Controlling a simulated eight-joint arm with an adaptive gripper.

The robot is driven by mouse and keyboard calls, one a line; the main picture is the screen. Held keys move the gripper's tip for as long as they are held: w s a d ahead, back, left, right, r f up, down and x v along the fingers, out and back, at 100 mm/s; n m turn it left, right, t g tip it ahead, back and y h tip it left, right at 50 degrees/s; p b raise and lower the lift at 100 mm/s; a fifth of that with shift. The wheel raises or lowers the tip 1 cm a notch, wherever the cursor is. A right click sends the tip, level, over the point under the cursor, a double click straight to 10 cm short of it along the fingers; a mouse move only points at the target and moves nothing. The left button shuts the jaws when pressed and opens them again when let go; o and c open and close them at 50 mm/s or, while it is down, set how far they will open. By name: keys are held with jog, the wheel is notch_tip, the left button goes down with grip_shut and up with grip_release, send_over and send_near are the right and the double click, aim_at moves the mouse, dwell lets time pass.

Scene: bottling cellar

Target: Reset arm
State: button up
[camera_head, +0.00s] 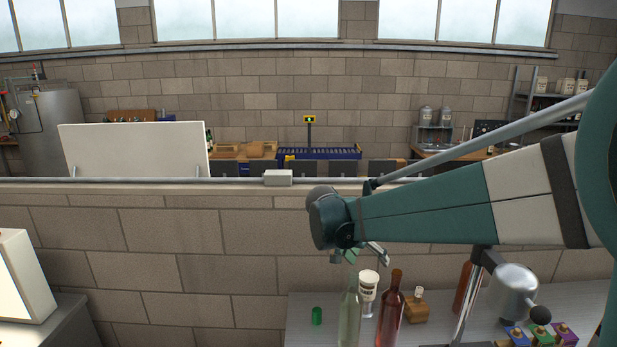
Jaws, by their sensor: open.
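My arm reaches in from the right of the head view, and my gripper (361,258) hangs at its left end. Its fingers are spread apart and nothing shows between them. It is above the bench (302,308), over a pale green bottle (349,318) and a white labelled container (368,292). The wrist hides part of the gripper.
An amber bottle (463,287) is partly hidden behind a metal stand (513,292). A brick half wall (150,250) runs behind the bench.

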jog(key=s+r+n+y+p, duration=0.2)
jog(key=s+r+n+y, duration=0.1)
jog(key=s+r, duration=0.3)
jog(key=s+d+f+n+t+y+p, duration=0.1)
jog(key=s+d+n, duration=0.1)
jog(key=s, duration=1.3)
jog(key=s+d+f+n+t+y+p, duration=0.1)
jog(key=s+d+y+p, duration=0.1)
jog(key=s, duration=1.3)
jog(key=shift+s+n+t, duration=0.15)
jog(key=shift+n+t, duration=0.15)
jog(key=shift+n, duration=0.1)
